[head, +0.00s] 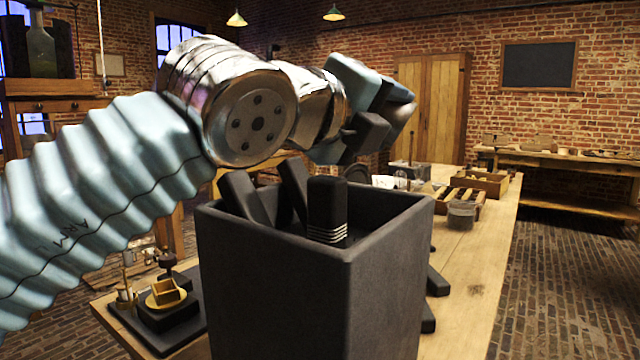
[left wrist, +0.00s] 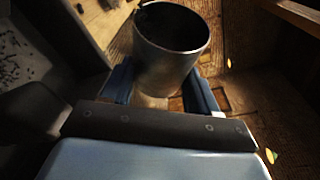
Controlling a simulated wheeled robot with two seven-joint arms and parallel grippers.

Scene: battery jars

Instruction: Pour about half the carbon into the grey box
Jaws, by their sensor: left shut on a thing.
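My left gripper (head: 368,122) is at the end of my arm, above and behind the far rim of an open dark grey box (head: 300,290) in the head view. In the left wrist view its blue fingers (left wrist: 160,92) are shut on a metal cup (left wrist: 172,62). The cup's mouth faces up the picture and its inside is dark; I cannot tell how much carbon is in it. The cup is not clear in the head view. A pale grey surface with black grains (left wrist: 22,68) shows left of the cup. My right gripper is not in view.
Black blocks (head: 327,208), one with pale stripes, stand in the dark grey box. A small brass-coloured balance (head: 165,293) stands at left. A glass jar (head: 461,215) and wooden trays (head: 480,183) are on the bench (head: 475,270) at right. Its right front is clear.

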